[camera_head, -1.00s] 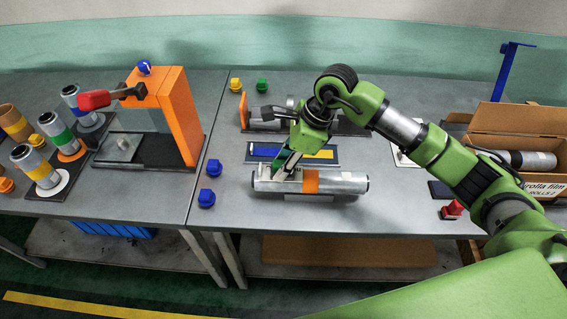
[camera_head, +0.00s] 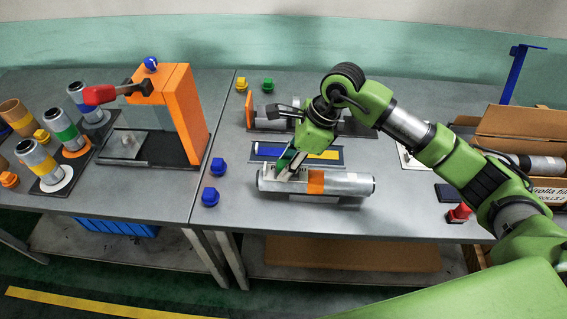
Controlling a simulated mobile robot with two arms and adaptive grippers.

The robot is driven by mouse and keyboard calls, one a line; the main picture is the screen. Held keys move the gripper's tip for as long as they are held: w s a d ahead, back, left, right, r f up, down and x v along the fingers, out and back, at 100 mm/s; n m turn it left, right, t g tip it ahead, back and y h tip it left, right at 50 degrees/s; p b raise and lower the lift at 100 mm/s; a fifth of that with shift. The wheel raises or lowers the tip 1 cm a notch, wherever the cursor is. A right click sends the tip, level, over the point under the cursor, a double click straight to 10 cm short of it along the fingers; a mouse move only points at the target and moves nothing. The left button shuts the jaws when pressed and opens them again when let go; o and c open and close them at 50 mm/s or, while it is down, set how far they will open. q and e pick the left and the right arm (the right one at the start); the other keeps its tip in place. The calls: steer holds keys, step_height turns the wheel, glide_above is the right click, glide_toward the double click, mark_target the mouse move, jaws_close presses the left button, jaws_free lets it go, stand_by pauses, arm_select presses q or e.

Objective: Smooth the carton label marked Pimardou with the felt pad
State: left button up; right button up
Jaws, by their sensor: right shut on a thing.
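My right gripper (camera_head: 284,171) reaches down to a silver film roll (camera_head: 348,185) with an orange band, which lies level across the front of the right table. The jaws are shut at the roll's left part and seem to hold it; the fingertips are partly hidden. An open cardboard carton (camera_head: 499,153) stands at the far right with another roll in it. Its white label (camera_head: 551,193) is cut by the frame edge and partly covered by my arm; I cannot read Pimardou on it. A dark blue pad (camera_head: 447,192), possibly the felt pad, lies left of the carton. My left gripper is out of view.
A red-knobbed stamp (camera_head: 459,212) stands near the front edge. A tray of blue and yellow strips (camera_head: 325,155) lies behind the roll. Blue caps (camera_head: 210,197) sit to its left. An orange winder (camera_head: 184,110) and several upright rolls (camera_head: 66,133) occupy the left table.

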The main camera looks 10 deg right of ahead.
mark_target(299, 172)
steer(key=shift+d, duration=0.35)
steer(key=shift+s+d+b, duration=0.2)
steer(key=shift+d+b, duration=0.1)
steer(key=shift+d, duration=0.15)
steer(key=shift+d, duration=0.15)
steer(key=shift+s+d+f+b, duration=0.1)
steer(key=shift+d+b, duration=0.2)
steer(key=shift+b, duration=0.05)
steer(key=shift+d, duration=0.15)
steer(key=shift+s, duration=0.1)
stand_by(0.4)
steer(key=shift+s+d+b, duration=0.2)
steer(key=shift+d+b, duration=0.1)
steer(key=shift+d, duration=0.35)
